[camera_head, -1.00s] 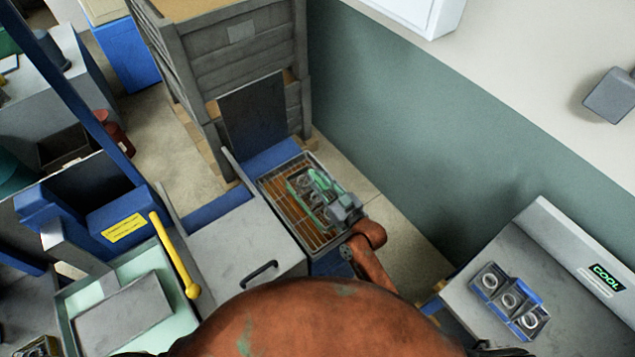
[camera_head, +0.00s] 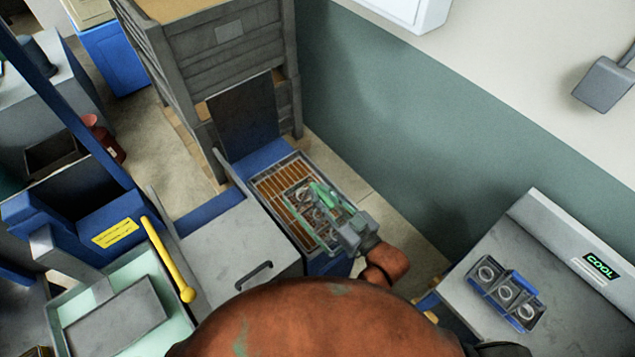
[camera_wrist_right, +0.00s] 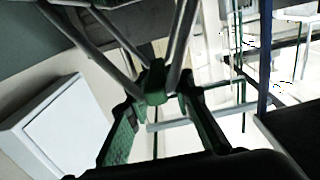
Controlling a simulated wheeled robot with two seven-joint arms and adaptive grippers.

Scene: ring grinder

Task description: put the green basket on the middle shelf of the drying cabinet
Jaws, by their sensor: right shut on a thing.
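The green basket (camera_head: 291,205) holds several grey rings and hangs over the orange-lit wire rack (camera_head: 276,184) of the blue cabinet in the head view. I take this as the drying cabinet; its shelf levels cannot be told apart from above. My right gripper (camera_head: 346,221) is shut on the basket's green handle, at the basket's right side. Whether the basket touches the rack cannot be told. My left gripper is not in view.
A dark upright panel (camera_head: 243,118) and wooden crate (camera_head: 220,50) stand behind. A green wall bounds the right.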

